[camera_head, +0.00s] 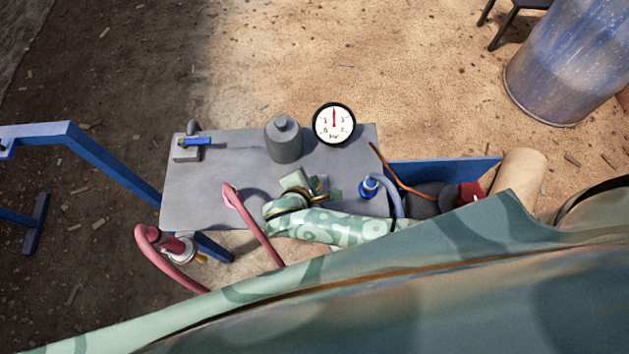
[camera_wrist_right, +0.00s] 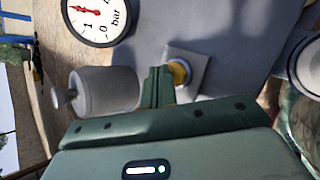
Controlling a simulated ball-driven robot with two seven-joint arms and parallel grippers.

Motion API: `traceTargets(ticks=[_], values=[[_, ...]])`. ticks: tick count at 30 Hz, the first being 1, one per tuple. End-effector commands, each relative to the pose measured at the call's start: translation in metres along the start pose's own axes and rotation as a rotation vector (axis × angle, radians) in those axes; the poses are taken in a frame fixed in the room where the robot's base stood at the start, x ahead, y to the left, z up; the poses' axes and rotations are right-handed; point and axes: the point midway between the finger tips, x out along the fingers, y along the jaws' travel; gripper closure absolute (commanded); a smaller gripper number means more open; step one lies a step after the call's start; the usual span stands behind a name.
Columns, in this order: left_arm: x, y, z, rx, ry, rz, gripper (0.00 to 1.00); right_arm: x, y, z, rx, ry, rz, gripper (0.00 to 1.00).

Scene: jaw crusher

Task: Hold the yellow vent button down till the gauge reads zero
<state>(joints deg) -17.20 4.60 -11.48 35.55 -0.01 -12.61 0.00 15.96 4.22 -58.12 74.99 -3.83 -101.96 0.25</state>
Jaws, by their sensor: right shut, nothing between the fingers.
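The yellow vent button (camera_wrist_right: 179,73) sits on a small square grey plate in the right wrist view. In the head view it is hidden behind my right gripper (camera_head: 334,189). That gripper is shut and empty. Its fingertips (camera_wrist_right: 158,86) lie at the button's left edge in the right wrist view; I cannot tell whether they touch or press it. The round white gauge (camera_head: 334,124) stands at the bench's far edge, its red needle pointing straight up, mid-scale, not at zero. It also shows in the right wrist view (camera_wrist_right: 97,20). My left gripper is not in view.
The grey bench top (camera_head: 230,150) carries a grey cylinder (camera_head: 284,141) beside the gauge and a blue-handled valve (camera_head: 194,142) at far left. A red hose (camera_head: 250,222) runs over the near edge. A blue fitting (camera_head: 369,187) with hose sits right of my gripper.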

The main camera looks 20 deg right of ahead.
Motion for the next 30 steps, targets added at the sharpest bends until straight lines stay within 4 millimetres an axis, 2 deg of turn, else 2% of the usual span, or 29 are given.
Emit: traceTargets(ticks=[30], values=[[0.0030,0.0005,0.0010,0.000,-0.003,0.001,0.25,0.0054,-0.0044,-0.0039,-0.001,0.000,-0.001,1.00]])
